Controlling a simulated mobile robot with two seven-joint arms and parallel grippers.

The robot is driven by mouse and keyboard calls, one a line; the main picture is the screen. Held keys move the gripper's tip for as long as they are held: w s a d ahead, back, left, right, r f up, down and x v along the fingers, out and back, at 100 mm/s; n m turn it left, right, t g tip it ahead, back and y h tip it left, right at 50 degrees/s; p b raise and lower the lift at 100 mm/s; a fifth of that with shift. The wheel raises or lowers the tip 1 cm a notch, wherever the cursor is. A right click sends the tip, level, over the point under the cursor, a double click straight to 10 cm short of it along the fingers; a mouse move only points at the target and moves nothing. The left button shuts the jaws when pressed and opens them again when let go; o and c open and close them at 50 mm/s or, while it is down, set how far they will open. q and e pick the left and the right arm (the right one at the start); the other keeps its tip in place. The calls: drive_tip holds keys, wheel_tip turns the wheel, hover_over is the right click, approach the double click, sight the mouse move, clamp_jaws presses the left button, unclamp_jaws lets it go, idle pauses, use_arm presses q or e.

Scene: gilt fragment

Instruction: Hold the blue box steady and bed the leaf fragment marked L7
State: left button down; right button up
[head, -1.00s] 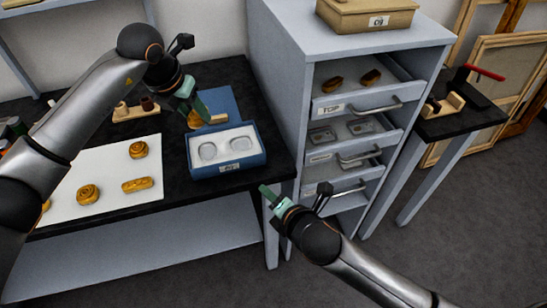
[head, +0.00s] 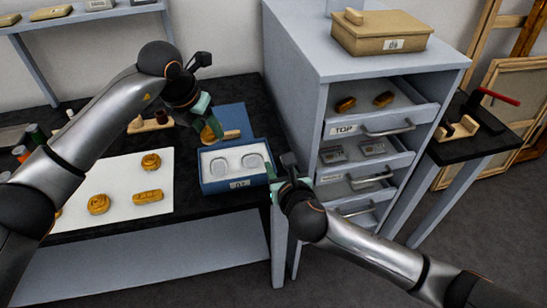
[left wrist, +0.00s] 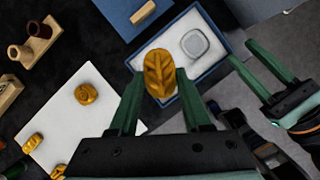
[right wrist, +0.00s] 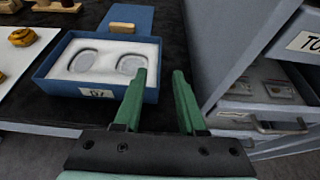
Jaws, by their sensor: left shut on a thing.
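The blue box (head: 217,187) sits open on the black table, with two oval recesses in its pale padding and a label I cannot read surely on its front. It also shows in the right wrist view (right wrist: 58,86). My left gripper (left wrist: 158,78) is shut on a gold leaf fragment (left wrist: 160,72), held upright-veined above the box. From the left wrist the fragment hides one recess; the other (left wrist: 195,44) shows empty. No L7 mark is readable on it. My right gripper (right wrist: 158,76) is open and empty at the box's right front corner; contact is unclear.
A blue lid (head: 231,115) with a wooden handle lies behind the box. A white sheet (head: 117,180) with several gold pieces lies left. A grey drawer cabinet (head: 299,110) with open drawers stands close on the right, a tan box (head: 383,38) on top.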

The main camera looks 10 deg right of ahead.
sight(272, 159)
drive_tip(key=x, duration=0.6)
drive_tip(key=shift+w+f, duration=0.1)
drive_tip(key=shift+w, duration=0.15)
drive_tip(key=shift+c, duration=0.3)
clamp_jaws()
idle(1.1)
